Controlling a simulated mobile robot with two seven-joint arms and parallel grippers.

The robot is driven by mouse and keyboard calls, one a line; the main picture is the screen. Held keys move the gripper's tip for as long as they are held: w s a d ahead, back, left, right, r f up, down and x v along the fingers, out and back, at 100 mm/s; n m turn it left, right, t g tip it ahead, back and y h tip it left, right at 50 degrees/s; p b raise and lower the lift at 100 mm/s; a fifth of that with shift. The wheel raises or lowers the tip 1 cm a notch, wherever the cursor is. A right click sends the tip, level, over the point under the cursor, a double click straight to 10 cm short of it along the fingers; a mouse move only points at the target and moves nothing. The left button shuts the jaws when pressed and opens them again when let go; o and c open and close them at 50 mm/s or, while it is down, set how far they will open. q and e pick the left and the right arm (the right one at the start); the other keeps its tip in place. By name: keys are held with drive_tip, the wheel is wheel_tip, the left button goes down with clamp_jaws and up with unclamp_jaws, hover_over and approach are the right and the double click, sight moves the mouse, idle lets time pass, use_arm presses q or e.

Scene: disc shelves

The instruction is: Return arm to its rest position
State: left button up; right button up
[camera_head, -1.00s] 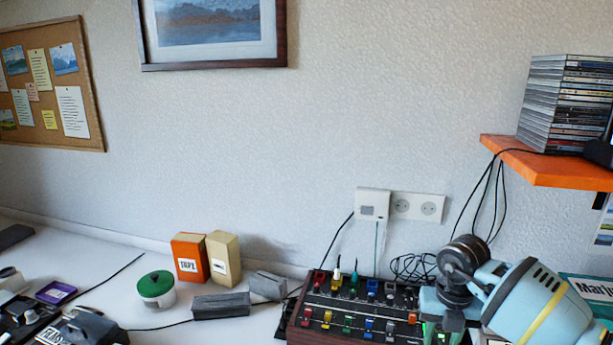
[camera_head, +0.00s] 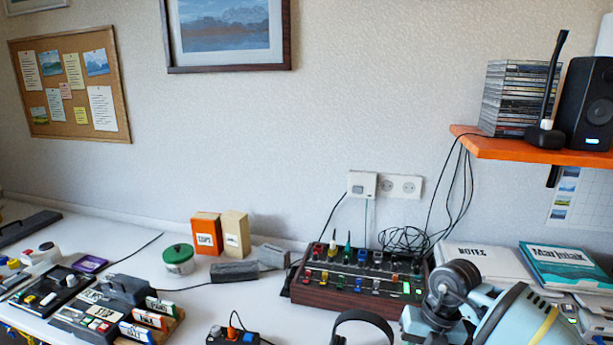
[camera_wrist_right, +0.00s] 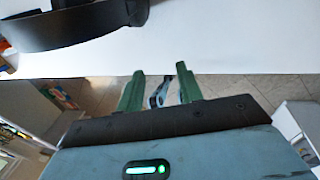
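My right arm enters the head view at the lower right, but its gripper is outside that view. In the right wrist view my right gripper (camera_wrist_right: 160,88) shows two green fingers standing apart. A small dark and bluish shape shows between them, too unclear to name. The fingers point at the white desk's edge (camera_wrist_right: 220,62), with floor visible below it. My left arm and gripper are in neither view.
Black headphones (camera_head: 362,322) lie near the desk's front and show at upper left in the wrist view (camera_wrist_right: 75,30). A mixer (camera_head: 345,298), books (camera_head: 570,265) and an orange shelf (camera_head: 520,150) stand nearby. Left holds several devices (camera_head: 100,300).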

drive_tip(key=s+a+m+t+y+p, duration=0.1)
drive_tip(key=s+a+m+t+y, duration=0.15)
drive_tip(key=s+a+y, duration=0.65)
drive_tip(key=s+a+m+t+y+p, duration=0.15)
drive_tip(key=s+a+m+y, duration=0.25)
drive_tip(key=a+y, duration=0.5)
drive_tip(key=s+d+f+m+t+h, duration=0.35)
drive_tip(key=m+t+h, duration=0.3)
drive_tip(key=m, duration=0.25)
drive_tip(key=s+d+f+m+t+h, duration=0.2)
drive_tip(key=d+f+m+t+h, duration=0.25)
drive_tip(key=m+h, duration=0.4)
use_arm(q)
drive_tip(key=w+r+t+p, duration=0.1)
drive_tip(key=w+r, duration=0.3)
drive_tip(key=r, duration=0.1)
drive_tip(key=shift+w+a+r+p, duration=0.15)
drive_tip(key=shift+a+r+p, duration=0.1)
drive_tip(key=shift+a+p, duration=0.1)
use_arm(e)
drive_tip(key=s+d+f+m+g+h, duration=0.1)
drive_tip(key=s+d+f+m+g, duration=0.2)
drive_tip(key=s, duration=0.6)
drive_tip(key=s+d+f+m+g+h, duration=0.2)
drive_tip(key=s+d+f+m, duration=0.3)
drive_tip(key=s+f, duration=0.2)
drive_tip(key=shift+s+d+g, duration=0.2)
drive_tip(key=shift+s+g, duration=0.2)
drive_tip(key=shift+s, duration=0.65)
